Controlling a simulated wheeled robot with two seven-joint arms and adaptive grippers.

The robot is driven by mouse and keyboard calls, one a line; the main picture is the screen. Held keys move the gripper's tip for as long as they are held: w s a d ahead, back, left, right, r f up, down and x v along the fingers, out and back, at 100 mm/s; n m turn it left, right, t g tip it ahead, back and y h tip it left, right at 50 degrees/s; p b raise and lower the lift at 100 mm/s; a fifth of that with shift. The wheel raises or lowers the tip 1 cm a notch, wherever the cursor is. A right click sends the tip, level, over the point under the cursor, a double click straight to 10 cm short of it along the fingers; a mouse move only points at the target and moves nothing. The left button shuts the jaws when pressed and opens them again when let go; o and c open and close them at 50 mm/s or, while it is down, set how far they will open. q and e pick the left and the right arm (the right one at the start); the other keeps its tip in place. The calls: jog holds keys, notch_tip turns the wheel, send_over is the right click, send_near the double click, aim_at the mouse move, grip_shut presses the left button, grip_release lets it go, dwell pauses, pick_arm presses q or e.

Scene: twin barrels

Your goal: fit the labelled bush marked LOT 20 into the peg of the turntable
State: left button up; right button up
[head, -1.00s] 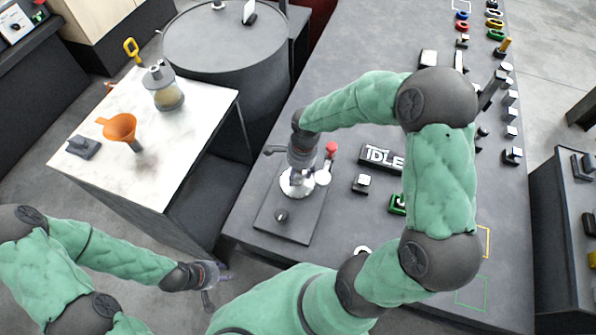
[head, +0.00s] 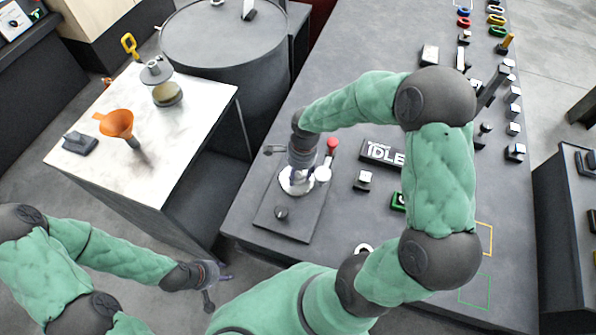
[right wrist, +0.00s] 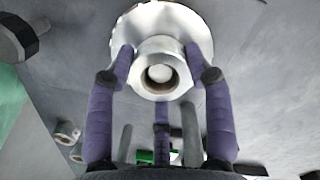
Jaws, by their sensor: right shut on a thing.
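The turntable's pale round disc (head: 290,183) sits on a dark base plate (head: 283,222) on the grey bench; it also shows in the right wrist view (right wrist: 190,22). My right gripper (head: 301,172) points down over the disc. In the right wrist view its purple fingers (right wrist: 163,75) are shut on a pale ring-shaped bush (right wrist: 158,48), in front of the disc. The bore shows a lighter round spot; I cannot tell whether this is the peg. No LOT 20 marking is readable. My left gripper (head: 219,288) is empty, its fingers spread, low beside the bench.
A red-topped knob (head: 332,143) stands close to the right gripper. An IDLE sign (head: 383,155) and small blocks lie to the right. A pale table (head: 190,125) holds an orange funnel (head: 117,123) and a jar (head: 167,95). A dark barrel (head: 225,45) stands behind.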

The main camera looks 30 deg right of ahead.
jog(key=shift+f, duration=0.15)
jog(key=o, duration=1.6)
jog(key=r, duration=0.8)
jog(key=d+r, duration=0.1)
jog(key=r, duration=0.3)
jog(key=shift+s+d, duration=0.1)
jog(key=shift+s, duration=0.05)
jog(key=shift+f, duration=0.1)
